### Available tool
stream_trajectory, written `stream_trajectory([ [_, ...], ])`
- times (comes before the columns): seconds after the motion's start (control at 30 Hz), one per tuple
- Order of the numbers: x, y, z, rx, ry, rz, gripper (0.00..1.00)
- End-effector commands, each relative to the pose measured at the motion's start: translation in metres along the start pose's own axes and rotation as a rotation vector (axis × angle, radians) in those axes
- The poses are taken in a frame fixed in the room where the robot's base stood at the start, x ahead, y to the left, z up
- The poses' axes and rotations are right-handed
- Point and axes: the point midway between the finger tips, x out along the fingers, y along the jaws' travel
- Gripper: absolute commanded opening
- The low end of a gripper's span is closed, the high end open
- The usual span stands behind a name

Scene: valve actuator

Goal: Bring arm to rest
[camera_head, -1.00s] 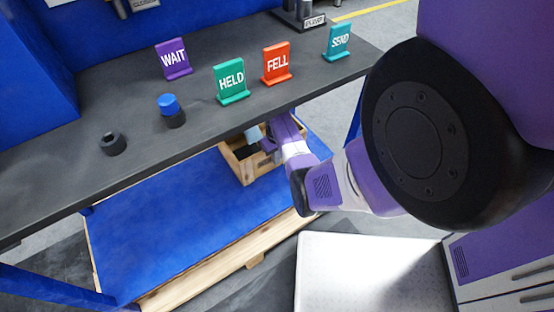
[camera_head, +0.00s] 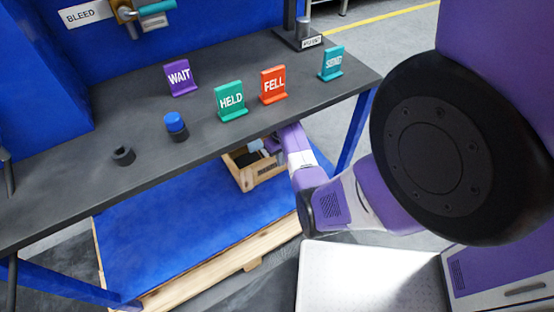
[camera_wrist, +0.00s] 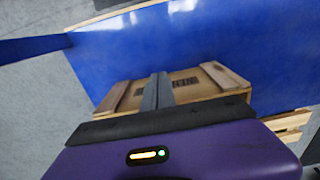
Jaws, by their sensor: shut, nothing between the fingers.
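My gripper (camera_wrist: 157,92) is shut in the wrist view, its two dark fingers together with nothing between them. The fingers show in front of a wooden crate (camera_wrist: 212,75) on the blue surface (camera_wrist: 190,35) below the bench. In the head view my purple and white arm reaches down under the bench's front edge. Its far end is beside the crate (camera_head: 262,180), and the bench and arm hide much of it there. A greyish object (camera_head: 255,146) shows near the crate's top; I cannot tell what it is.
The dark bench (camera_head: 205,130) carries four upright signs, WAIT (camera_head: 179,78), HELD (camera_head: 231,102), FELL (camera_head: 273,85) and SEND (camera_head: 332,64). A blue-capped piece (camera_head: 175,125) and a black ring (camera_head: 123,155) stand at its left. A blue leg (camera_head: 354,130) is near my arm.

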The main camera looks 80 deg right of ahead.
Motion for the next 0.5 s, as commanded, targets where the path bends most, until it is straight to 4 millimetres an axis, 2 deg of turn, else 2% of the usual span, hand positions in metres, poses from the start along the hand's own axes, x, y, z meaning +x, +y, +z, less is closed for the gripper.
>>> stream_trajectory([
  [0.33,-0.003,-0.002,0.001,-0.003,0.002,0.002,0.00],
  [0.5,0.008,-0.024,0.015,-0.054,0.059,0.035,0.00],
])
